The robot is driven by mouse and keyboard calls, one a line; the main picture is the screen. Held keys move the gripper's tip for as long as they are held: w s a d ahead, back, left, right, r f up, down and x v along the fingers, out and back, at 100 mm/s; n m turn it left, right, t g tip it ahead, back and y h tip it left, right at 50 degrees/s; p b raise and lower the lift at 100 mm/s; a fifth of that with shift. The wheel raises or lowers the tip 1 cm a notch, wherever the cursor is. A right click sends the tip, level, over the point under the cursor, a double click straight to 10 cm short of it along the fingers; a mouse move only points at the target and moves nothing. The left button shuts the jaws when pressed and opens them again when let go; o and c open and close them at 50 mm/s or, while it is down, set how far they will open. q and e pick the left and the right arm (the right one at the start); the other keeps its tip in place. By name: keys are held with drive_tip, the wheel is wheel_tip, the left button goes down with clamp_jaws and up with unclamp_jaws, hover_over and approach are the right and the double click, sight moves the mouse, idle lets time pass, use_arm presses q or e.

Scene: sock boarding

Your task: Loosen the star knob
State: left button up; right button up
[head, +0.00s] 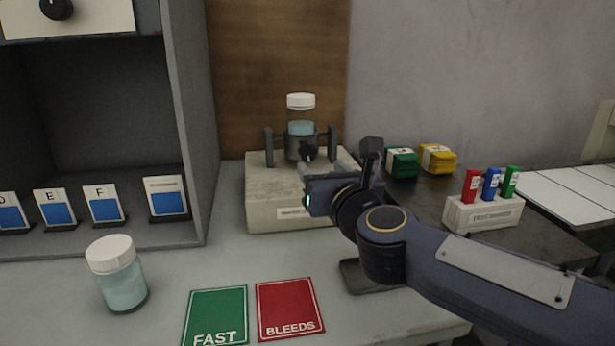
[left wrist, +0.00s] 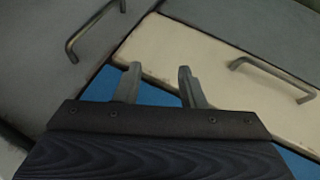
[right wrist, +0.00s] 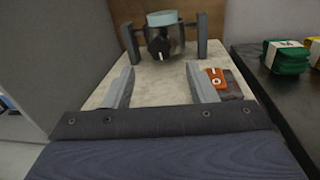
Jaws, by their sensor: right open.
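The dark star knob (head: 308,151) is on the front of the clamp that holds a lidded jar (head: 301,118) upright on a pale machine base (head: 268,190). In the right wrist view the knob (right wrist: 160,46) shows beyond the fingertips, roughly midway between them. My right gripper (head: 325,170) is open and empty, in front of the knob and apart from it, over the machine base; its fingers also show in the right wrist view (right wrist: 160,78). My left gripper (left wrist: 159,72) is open and empty, seen only in the left wrist view, near drawer fronts with handles.
Two grey posts flank the clamped jar. A loose jar (head: 118,272) stands at front left, beside green (head: 216,316) and red (head: 290,308) cards. A white holder with coloured sticks (head: 484,213) and green (head: 401,162) and yellow (head: 437,158) packs stand right. A shelf unit (head: 188,120) is left.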

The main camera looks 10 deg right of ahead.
sight(309, 154)
drive_tip(key=w, duration=0.7)
drive_tip(key=shift+w+a, duration=0.2)
drive_tip(key=shift+a, duration=0.2)
drive_tip(key=c, duration=1)
drive_tip(key=shift+o, duration=0.2)
